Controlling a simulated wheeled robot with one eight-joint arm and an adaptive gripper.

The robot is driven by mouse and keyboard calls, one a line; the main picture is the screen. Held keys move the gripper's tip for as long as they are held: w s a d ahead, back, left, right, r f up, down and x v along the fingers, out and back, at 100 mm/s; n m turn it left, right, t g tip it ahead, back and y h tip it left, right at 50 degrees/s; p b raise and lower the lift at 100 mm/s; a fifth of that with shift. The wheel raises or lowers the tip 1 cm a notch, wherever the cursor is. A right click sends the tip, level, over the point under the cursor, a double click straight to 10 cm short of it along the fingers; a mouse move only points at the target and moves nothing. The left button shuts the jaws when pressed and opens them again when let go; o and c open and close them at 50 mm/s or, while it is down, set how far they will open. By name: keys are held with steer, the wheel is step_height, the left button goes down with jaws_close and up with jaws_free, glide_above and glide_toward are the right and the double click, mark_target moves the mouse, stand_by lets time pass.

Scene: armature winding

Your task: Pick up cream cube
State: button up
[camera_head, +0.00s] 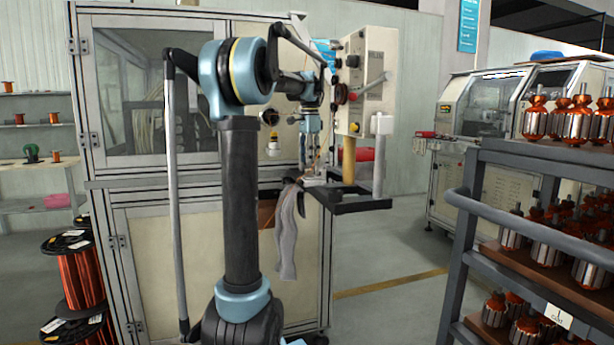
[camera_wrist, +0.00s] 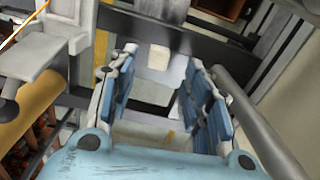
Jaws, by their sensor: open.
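The cream cube (camera_wrist: 158,57) shows in the wrist view, small and pale, ahead of my gripper and between the lines of its two fingers. It lies by a dark grey bar or shelf edge (camera_wrist: 195,45). My gripper (camera_wrist: 170,84) is open, its blue-padded fingers apart with nothing between them. In the head view my gripper (camera_head: 311,153) points down over a small dark shelf (camera_head: 350,205) on the front of the machine. I cannot clearly pick out the cube in the head view.
A control box (camera_head: 361,80) stands close to the right of my gripper. A grey cloth (camera_head: 287,235) hangs nearby. A rack (camera_head: 470,200) with armatures is at right.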

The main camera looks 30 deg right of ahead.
mark_target(309, 172)
steer(key=shift+a+f, duration=0.2)
steer(key=shift+f, duration=1.65)
steer(key=shift+c, duration=0.6)
steer(key=c, duration=0.6)
